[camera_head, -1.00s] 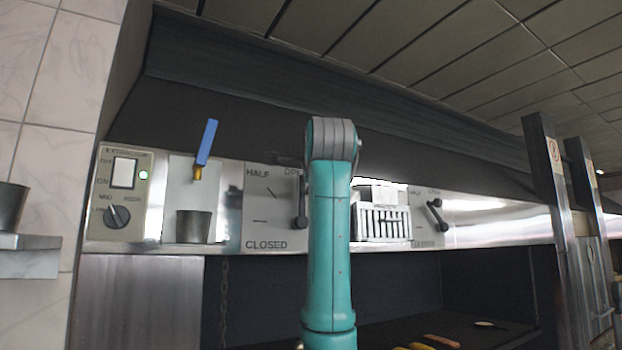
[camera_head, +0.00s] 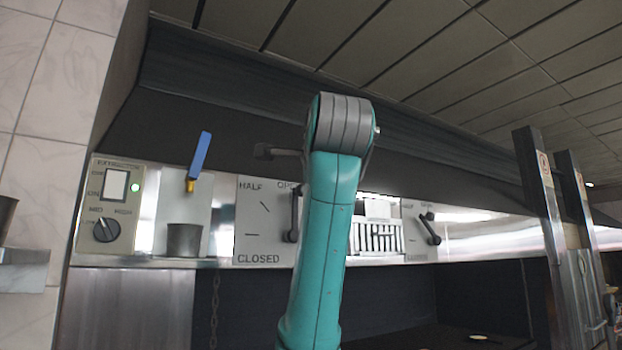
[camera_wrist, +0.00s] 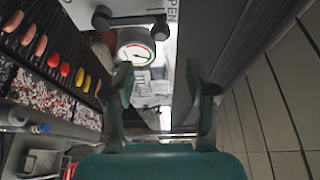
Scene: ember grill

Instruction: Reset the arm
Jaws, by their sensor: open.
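My gripper (camera_wrist: 158,88) is open and empty in the wrist view, with its two teal fingers apart. Between and beyond the fingers are a round dial gauge (camera_wrist: 135,46) and a dark lever (camera_wrist: 130,20) with rounded ends. Neither finger is seen touching them. In the head view my teal arm rises in front of the steel control panel. My gripper cannot be made out there. The panel has a damper plate (camera_head: 262,222) marked HALF and CLOSED, with a dark handle (camera_head: 295,215) partly behind my arm.
A switch box (camera_head: 108,212), a blue tap handle (camera_head: 202,152) and a metal cup (camera_head: 185,240) are at left. A second dark handle (camera_head: 430,229) is at right. The dark hood (camera_head: 230,95) overhangs the panel. Several sausages (camera_wrist: 66,69) lie above coals (camera_wrist: 40,95) in the wrist view.

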